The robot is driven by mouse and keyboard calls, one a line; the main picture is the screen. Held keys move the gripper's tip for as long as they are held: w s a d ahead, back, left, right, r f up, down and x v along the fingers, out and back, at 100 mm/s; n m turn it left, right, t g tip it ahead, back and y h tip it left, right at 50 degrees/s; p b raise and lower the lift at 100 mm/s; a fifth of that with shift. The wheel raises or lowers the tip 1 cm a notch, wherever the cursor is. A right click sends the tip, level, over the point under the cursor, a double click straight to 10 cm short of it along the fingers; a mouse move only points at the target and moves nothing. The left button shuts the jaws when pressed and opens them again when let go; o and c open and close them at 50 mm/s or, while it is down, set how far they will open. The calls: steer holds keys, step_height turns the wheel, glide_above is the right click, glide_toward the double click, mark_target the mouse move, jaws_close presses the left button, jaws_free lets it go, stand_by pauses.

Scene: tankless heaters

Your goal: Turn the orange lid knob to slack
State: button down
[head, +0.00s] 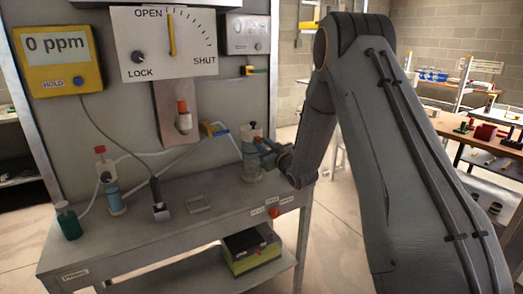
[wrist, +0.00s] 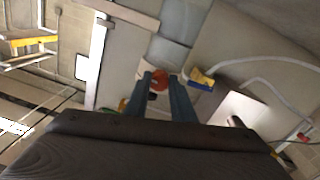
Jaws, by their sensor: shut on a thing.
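The orange knob (wrist: 158,80) shows in the wrist view between the two blue-grey fingers of my gripper (wrist: 162,84), which is shut on it. In the head view my gripper (head: 264,143) reaches left to the upper part of a clear jar (head: 252,164) with a dark top (head: 251,130), at the right end of the bench. The fingers hide the orange knob there. I cannot read the knob's setting.
A yellow and blue valve with a pale hose (head: 213,129) is left of the jar. A red-orange knob (head: 273,212) is on the bench front. Bottles (head: 68,224) stand at the left. The bench (head: 170,240) is bare at its front.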

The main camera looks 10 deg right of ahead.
steer(key=n+b, duration=0.3)
steer(key=n, duration=0.1)
steer(key=shift+d+f+n+b, duration=0.1)
steer(key=shift+f+n+b, duration=0.05)
steer(key=shift+n+b, duration=0.25)
steer(key=n+b, duration=0.3)
steer(key=shift+n, duration=0.4)
steer(key=n+b, duration=0.4)
steer(key=shift+y+b, duration=0.3)
steer(key=shift+d+n+b, duration=0.1)
steer(key=shift+n+b, duration=1.2)
steer(key=shift+n, duration=0.3)
steer(key=shift+r, duration=0.2)
steer(key=c, duration=1.5)
jaws_free()
